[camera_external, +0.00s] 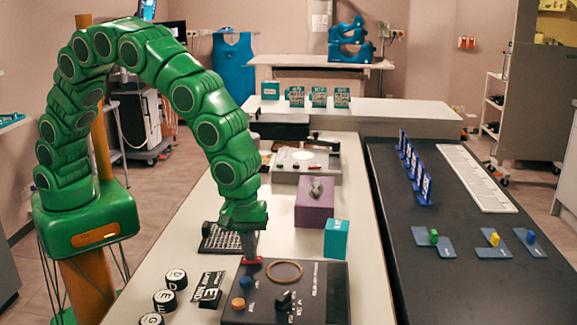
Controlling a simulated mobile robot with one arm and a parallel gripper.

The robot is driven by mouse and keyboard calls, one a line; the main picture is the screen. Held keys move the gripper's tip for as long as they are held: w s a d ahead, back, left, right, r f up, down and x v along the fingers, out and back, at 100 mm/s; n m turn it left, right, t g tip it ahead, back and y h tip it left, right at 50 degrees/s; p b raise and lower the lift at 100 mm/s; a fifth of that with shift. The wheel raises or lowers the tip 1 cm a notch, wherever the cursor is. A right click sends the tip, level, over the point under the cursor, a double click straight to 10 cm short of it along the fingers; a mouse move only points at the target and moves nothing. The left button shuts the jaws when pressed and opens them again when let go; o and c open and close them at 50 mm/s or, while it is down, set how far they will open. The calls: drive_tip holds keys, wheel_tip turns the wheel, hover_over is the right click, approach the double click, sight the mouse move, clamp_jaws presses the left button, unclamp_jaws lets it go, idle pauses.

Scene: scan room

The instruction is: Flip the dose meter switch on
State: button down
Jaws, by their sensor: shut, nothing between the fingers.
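My green arm reaches over the pale table, and my gripper (250,258) points down, shut and empty, at the back-left corner of a dark control panel (325,300). A small red part shows at the fingertips; I cannot tell whether it belongs to the gripper or the panel, or whether they touch. The panel has a blue knob, an orange knob, a tan ring (285,272) and a black switch (284,299). Behind it a purple box (315,208) carries a grey lever-like part (316,187). No label readable here tells me which is the dose meter.
A teal box (336,239) stands behind the panel, right of my gripper. A black grid (218,240) lies to its left. Black lettered cylinders (165,300) and a black lettered block (208,288) stand at front left. A dark table (450,290) with blue plates is on the right.

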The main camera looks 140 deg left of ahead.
drive_tip(key=shift+r, duration=0.1)
idle(0.3)
wheel_tip(320, 180, up, 14)
drive_tip(key=s+d, duration=0.1)
drive_tip(key=shift+s+d, duration=0.25)
idle(0.5)
drive_tip(key=shift+w+a+t, duration=0.3)
drive_tip(key=shift+w+a, duration=0.15)
drive_tip(key=shift+a, duration=0.05)
approach(242, 261)
drive_tip(key=a+f, duration=0.1)
drive_tip(key=f, duration=0.1)
drive_tip(key=w+a+f, duration=0.1)
drive_tip(key=f, duration=0.1)
drive_tip(key=w+a+f, duration=0.1)
drive_tip(key=f, duration=0.1)
drive_tip(key=shift+w+a+f, duration=0.15)
drive_tip(key=shift+w, duration=0.05)
drive_tip(key=shift+f, duration=0.1)
